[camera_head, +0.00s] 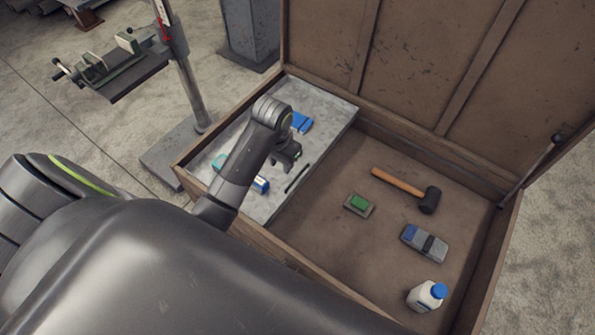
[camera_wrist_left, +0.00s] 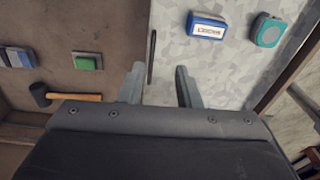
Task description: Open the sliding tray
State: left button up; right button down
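The sliding tray (camera_head: 325,115) is a grey metal panel across the left part of an open wooden chest. It also shows in the left wrist view (camera_wrist_left: 222,75). A thin black handle (camera_head: 297,178) lies along its right edge, and it shows upright in the wrist view (camera_wrist_left: 151,57). My left gripper (camera_head: 288,158) is over the tray near this edge. In the wrist view its two fingers (camera_wrist_left: 159,75) are apart with nothing between them, close to the handle's near end. I cannot tell the height gap to the handle. My right gripper is out of view.
Blue and teal items (camera_head: 301,123) lie on the tray. The chest floor at the right holds a hammer (camera_head: 400,183), a green block (camera_head: 358,203), a grey-blue block (camera_head: 424,242) and a white bottle (camera_head: 427,297). The raised lid (camera_head: 420,60) stands behind.

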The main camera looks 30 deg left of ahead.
pick_arm(q)
notch_tip(320, 180, up, 4)
jog(key=f, duration=0.1)
send_over(298, 176)
jog(key=shift+m+g, duration=0.3)
jog(key=shift+g, duration=0.2)
notch_tip(298, 176, down, 16)
jog(key=shift+f+b, duration=0.1)
jog(key=shift+b, duration=1.05)
grip_shut()
